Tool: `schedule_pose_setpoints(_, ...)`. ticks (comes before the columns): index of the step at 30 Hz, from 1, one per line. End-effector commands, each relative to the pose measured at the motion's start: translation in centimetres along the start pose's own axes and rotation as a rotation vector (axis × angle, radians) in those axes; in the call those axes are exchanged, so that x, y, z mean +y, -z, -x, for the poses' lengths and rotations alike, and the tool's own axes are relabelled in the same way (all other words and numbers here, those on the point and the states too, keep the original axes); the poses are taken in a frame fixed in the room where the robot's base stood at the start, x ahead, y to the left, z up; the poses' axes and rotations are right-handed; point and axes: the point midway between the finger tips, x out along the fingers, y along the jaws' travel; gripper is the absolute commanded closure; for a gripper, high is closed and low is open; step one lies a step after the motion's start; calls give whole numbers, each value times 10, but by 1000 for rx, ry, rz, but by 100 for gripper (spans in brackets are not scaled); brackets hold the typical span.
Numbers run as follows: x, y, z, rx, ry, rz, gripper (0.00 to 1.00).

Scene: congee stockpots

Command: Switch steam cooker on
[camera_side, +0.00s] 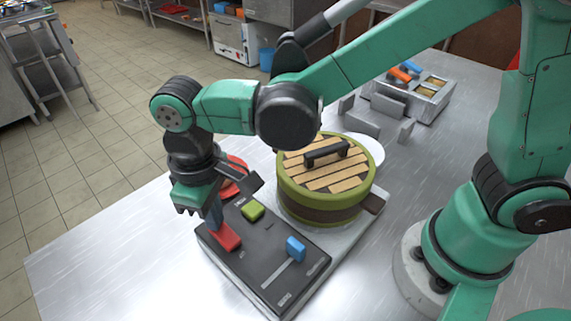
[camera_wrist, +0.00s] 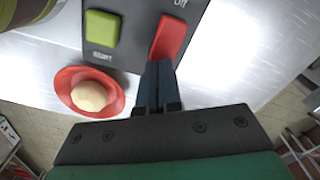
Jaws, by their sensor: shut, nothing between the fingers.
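The steam cooker is a round green-rimmed steamer (camera_side: 320,182) with a slatted wooden lid and black handle, beside a dark control panel (camera_side: 262,245). The panel carries a red switch (camera_side: 226,237), a green button (camera_side: 252,210) and a blue slider (camera_side: 296,248). In the wrist view the red switch (camera_wrist: 171,38) has "Off" printed at its far end, and the green button (camera_wrist: 101,28) is labelled "Start". My gripper (camera_side: 214,222) is shut and empty, pointing down at the red switch. Its fingertips (camera_wrist: 159,66) are at the near end of the switch; whether they touch cannot be told.
A red bowl (camera_wrist: 65,92) holding a pale round item sits just beside the panel. A white plate (camera_side: 372,150) lies behind the steamer. A metal tray unit with orange-handled and blue-handled tools (camera_side: 405,72) stands at the back. The steel table (camera_side: 110,245) is clear at left.

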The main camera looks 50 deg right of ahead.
Motion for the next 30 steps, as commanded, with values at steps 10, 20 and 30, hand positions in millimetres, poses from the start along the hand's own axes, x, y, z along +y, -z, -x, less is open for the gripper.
schedule_pose_setpoints(10,0,0,-4,-1,0,0,100)
schedule_pose_setpoints(20,0,0,8,-2,0,0,100)
schedule_pose_setpoints(30,0,0,39,0,0,0,100)
